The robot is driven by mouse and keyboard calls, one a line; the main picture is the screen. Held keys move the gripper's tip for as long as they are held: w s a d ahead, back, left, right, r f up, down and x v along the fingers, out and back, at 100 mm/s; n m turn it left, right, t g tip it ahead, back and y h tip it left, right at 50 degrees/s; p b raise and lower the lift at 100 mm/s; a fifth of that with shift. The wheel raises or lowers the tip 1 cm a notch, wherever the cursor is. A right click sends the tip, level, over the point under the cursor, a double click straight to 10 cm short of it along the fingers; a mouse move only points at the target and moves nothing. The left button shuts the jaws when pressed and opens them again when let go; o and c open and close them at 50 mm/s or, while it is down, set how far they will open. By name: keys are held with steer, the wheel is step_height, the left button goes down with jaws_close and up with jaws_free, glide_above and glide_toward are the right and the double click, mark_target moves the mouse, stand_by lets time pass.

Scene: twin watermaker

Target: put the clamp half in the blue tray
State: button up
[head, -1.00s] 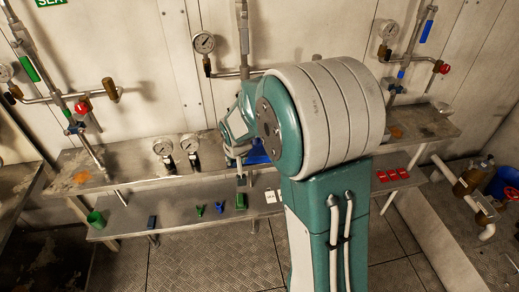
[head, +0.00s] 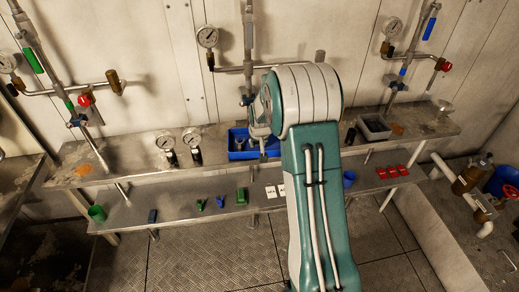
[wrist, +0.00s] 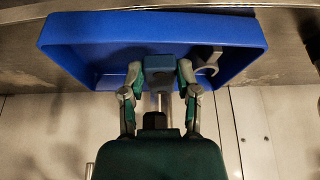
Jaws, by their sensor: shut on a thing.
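The blue tray (head: 234,155) stands on the upper shelf, partly behind my arm in the head view. It fills the top of the wrist view (wrist: 90,35). My gripper (wrist: 160,73) is shut on a small blue-grey block (wrist: 160,63), seemingly the clamp half. The block shows in front of the tray's interior in the wrist view; its height above the floor of the tray is hard to tell. A grey forked piece (wrist: 208,62) lies in the tray, right of the gripper.
Two gauges (head: 178,148) stand left of the tray on the upper shelf. A dark grey bin (head: 374,128) is to the right. The lower shelf holds a green cup (head: 97,213), small green and blue parts, white cards (head: 276,191) and red pieces (head: 390,172). Pipes rise behind.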

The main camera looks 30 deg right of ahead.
mark_target(259, 147)
steer(key=shift+w+f, duration=0.1)
steer(key=shift+f, duration=0.2)
steer(key=f, duration=0.3)
steer(key=shift+w+d+f, duration=0.1)
steer(key=shift+d, duration=0.2)
steer(key=shift+d+f, duration=0.1)
steer(key=shift+d, duration=0.2)
steer(key=o, duration=0.9)
steer(key=shift+a, duration=0.25)
steer(key=shift+o, duration=0.2)
steer(key=shift+a, duration=0.15)
steer(key=shift+d, duration=0.2)
